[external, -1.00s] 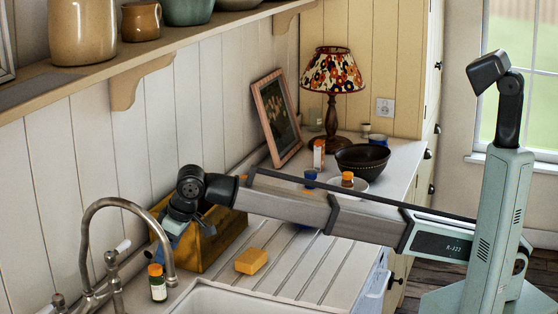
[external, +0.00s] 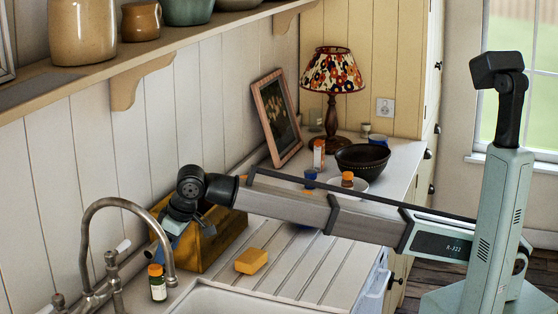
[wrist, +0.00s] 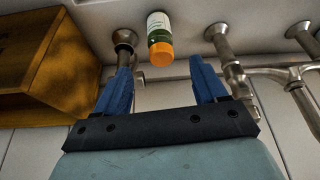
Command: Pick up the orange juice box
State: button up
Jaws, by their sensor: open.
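A small upright white carton with orange on it (external: 318,154) stands at the back of the counter, beside the picture frame; it looks most like the orange juice box, but its label is too small to read. My gripper (external: 157,249) is far to its left and nearer the camera, by the wooden box. In the wrist view my gripper (wrist: 164,82) has its blue fingers apart with nothing between them. A green bottle with a white label and orange cap (wrist: 160,38) shows beyond the fingertips; it stands by the tap in the external view (external: 157,284). The carton is not in the wrist view.
The wooden box (external: 214,245) is close to my gripper, with the curved tap (external: 108,204) in front. A yellow sponge (external: 251,260) lies by the sink.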

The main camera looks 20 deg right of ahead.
jog(key=shift+o, duration=0.9)
